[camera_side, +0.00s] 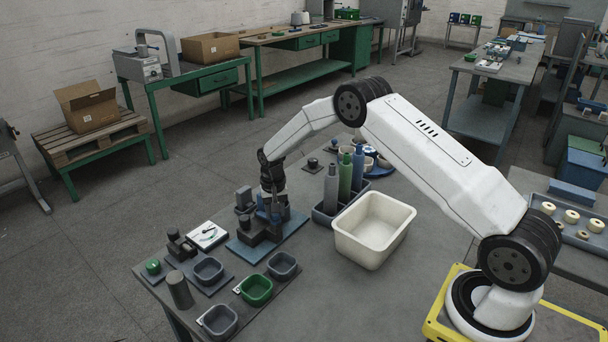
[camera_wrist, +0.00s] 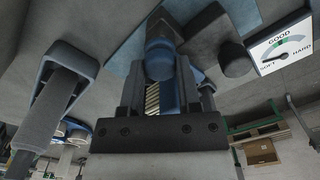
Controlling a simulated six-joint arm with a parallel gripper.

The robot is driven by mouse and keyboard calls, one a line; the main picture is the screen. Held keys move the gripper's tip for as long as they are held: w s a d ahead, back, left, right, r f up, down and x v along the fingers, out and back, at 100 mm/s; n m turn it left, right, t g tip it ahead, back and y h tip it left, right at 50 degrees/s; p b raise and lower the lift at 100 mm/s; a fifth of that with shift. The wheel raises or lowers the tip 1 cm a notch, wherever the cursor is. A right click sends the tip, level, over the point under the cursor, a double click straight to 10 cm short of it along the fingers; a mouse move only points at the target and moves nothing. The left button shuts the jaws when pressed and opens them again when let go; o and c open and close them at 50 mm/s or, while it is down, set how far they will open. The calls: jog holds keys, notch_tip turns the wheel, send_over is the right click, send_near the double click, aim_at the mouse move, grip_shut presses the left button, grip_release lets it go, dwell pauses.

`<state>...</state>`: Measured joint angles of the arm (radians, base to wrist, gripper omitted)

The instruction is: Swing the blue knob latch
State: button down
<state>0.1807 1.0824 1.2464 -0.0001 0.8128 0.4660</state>
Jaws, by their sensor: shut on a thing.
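My gripper (camera_side: 272,190) points down over the dark winder (camera_side: 252,228) on its blue base plate (camera_side: 246,250) in the side view. In the wrist view, my gripper (camera_wrist: 160,88) has its two dark fingers on either side of the blue knob (camera_wrist: 160,58) and is shut on it. A blue part below the knob shows between the fingers. In the side view the fingers and winder blocks crowd together, so the knob's exact angle is hard to tell.
A dial card (camera_wrist: 282,45) reading SOFT, GOOD and HARD lies beside the winder. Small cups, one green (camera_side: 256,290), sit in front.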

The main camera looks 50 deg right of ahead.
jog(key=shift+m, duration=0.8)
jog(key=c, duration=0.6)
grip_release()
jog(key=shift+r, duration=0.15)
jog(key=shift+r, duration=3.75)
jog(key=shift+s+r, duration=0.1)
